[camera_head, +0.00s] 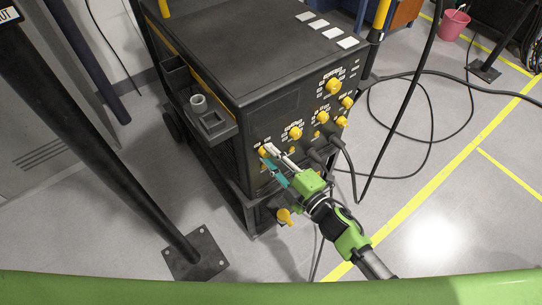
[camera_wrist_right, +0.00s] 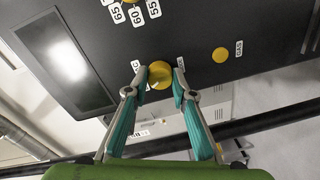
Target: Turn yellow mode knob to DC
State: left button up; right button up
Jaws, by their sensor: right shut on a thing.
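The yellow mode knob (camera_wrist_right: 160,74) sits on the dark front panel of the machine, between the two fingertips of my right gripper (camera_wrist_right: 159,82). The right gripper is shut on this knob, one fingertip on each side. In the head view the right gripper (camera_head: 267,154) reaches the left end of the machine's front panel, and the knob there is mostly covered by the fingers. My left gripper is not in view.
The black machine (camera_head: 258,62) carries several other yellow knobs (camera_head: 295,132) to the right. A yellow knob (camera_head: 284,215) sits low down. Cables (camera_head: 347,165) hang from the front. A black post (camera_head: 95,130) stands at the left.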

jog(key=o, duration=1.1)
jog(key=v, duration=1.2)
jog(key=shift+d+f, duration=0.1)
jog(key=shift+f, duration=0.05)
